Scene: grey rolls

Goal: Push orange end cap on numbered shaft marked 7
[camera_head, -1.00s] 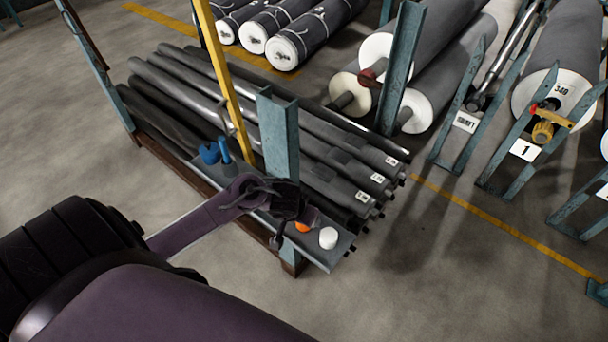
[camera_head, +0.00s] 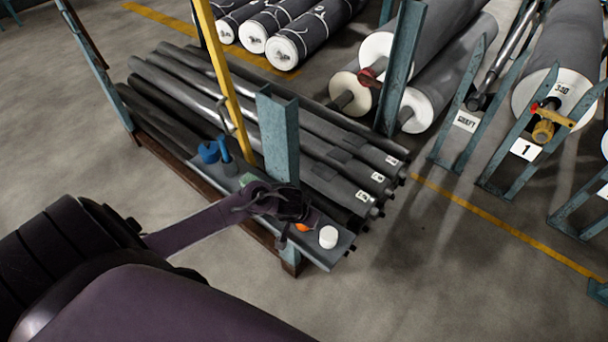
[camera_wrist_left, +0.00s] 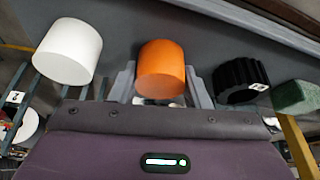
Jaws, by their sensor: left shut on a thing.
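The orange end cap (camera_wrist_left: 161,69) stands between the two fingers of my left gripper (camera_wrist_left: 161,85) in the left wrist view, and the gripper is shut on it. In the head view my left gripper (camera_head: 293,222) is low over the narrow shelf (camera_head: 336,256), with part of the orange cap (camera_head: 303,228) showing beside it. Several dark shafts (camera_head: 325,180) lie side by side in the rack behind the shelf. Three show white number labels (camera_head: 378,177) at their near ends, too small to read surely. My right gripper is not in view.
A white cap (camera_head: 328,237) stands right of the orange one on the shelf. A black ribbed cap (camera_wrist_left: 241,80) and a green block (camera_wrist_left: 294,97) also show. A blue object (camera_head: 209,152), teal post (camera_head: 278,135) and yellow bar (camera_head: 226,80) stand close. Open floor lies right.

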